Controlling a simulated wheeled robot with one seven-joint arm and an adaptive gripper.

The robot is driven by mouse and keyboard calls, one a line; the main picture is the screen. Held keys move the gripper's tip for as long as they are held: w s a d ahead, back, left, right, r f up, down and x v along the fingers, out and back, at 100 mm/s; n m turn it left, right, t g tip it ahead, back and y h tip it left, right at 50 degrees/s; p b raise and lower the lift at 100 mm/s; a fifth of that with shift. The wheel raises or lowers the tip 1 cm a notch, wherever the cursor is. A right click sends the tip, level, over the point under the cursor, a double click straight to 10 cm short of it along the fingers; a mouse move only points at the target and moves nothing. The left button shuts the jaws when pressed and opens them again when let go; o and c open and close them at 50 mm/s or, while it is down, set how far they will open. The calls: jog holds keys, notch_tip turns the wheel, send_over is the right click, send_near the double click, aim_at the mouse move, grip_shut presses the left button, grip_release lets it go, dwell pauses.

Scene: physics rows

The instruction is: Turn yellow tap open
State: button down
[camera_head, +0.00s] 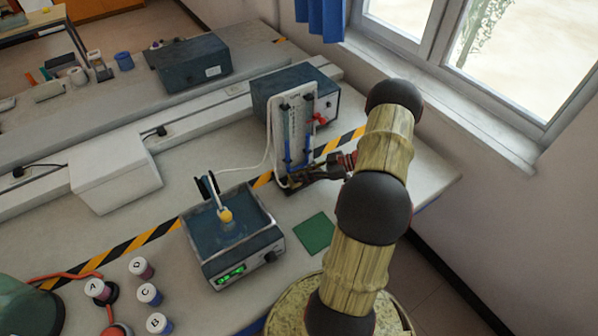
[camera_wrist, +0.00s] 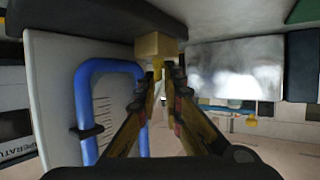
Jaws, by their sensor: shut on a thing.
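The yellow tap (camera_wrist: 160,45) shows in the wrist view as a square yellow block with a narrow stem below it. My gripper (camera_wrist: 158,82) reaches it from below in that view, its two fingers closed around the stem. In the head view my gripper (camera_head: 296,179) is at the foot of an upright white panel (camera_head: 294,118) with blue tubes. There the yellow tap is hidden or too small to make out. A red tap (camera_head: 320,119) shows higher on the panel's right side.
A blue tube (camera_wrist: 84,95) runs close beside my fingers. A dark box (camera_head: 325,93) stands behind the panel. A water bath (camera_head: 238,262) with a green display is front left. A green mat (camera_head: 314,233) lies near my arm. Lettered bottles (camera_head: 149,293) stand further left.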

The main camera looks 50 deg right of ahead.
jog(key=n+g+y, duration=0.1)
jog(key=n+g, duration=0.1)
jog(key=n+y, duration=0.1)
jog(key=shift+w+d+g+y+p, duration=0.3)
jog(key=shift+w+d+g, duration=0.05)
jog(key=shift+d+g, duration=0.05)
jog(key=shift+w+r+n+g+y, duration=0.1)
jog(key=shift+n+g+y, duration=0.5)
jog(key=shift+n+g, duration=0.4)
jog(key=shift+r+n, duration=0.1)
jog(key=shift+n, duration=0.2)
jog(key=c, duration=2)
grip_release()
jog(key=shift+v, duration=4)
notch_tip(320, 180, up, 9)
jog(key=p, duration=0.9)
